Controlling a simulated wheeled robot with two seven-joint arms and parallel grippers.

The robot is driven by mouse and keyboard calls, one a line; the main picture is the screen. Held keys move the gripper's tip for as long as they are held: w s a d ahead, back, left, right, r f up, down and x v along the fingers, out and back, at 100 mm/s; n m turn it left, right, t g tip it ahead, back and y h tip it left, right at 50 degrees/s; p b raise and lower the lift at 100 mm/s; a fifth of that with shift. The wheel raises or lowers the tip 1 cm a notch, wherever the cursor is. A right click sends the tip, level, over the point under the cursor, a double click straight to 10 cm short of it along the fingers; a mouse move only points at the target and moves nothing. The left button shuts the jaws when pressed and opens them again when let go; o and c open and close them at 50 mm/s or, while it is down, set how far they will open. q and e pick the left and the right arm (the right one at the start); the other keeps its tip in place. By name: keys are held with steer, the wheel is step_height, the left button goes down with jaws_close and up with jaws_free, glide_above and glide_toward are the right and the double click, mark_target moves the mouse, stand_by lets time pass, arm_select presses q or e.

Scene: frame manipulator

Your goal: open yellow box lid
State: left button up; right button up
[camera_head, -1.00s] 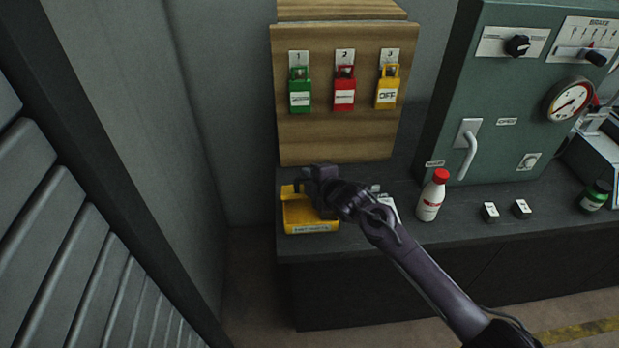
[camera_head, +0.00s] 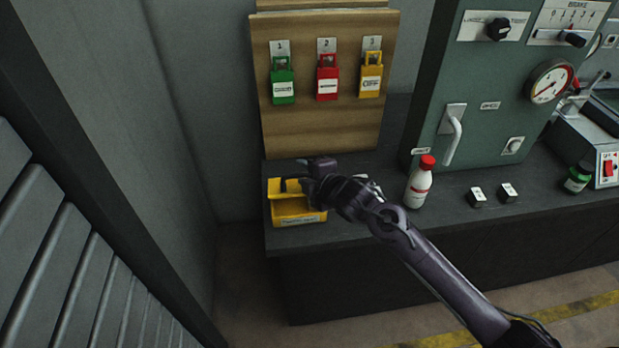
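The yellow box (camera_head: 297,218) sits at the left end of the dark counter, with a pale label on its front. Its hollow inside shows, and a yellow panel that looks like its lid (camera_head: 273,188) stands up at the back. My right gripper (camera_head: 303,179) is at the back and right of the box, with a dark finger in front of the raised panel. The gripper and wrist hide the box's right rear part. I cannot tell whether the fingers are open or shut, or whether they touch the lid. My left gripper is not in view.
A white bottle with a red cap (camera_head: 419,182) stands right of my forearm. Green, red and yellow padlocks hang on a wooden board (camera_head: 325,125) behind the box. A green control cabinet (camera_head: 480,100) stands at the right. A grey wall is close on the left.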

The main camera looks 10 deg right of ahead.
steer(key=shift+v, duration=1.2)
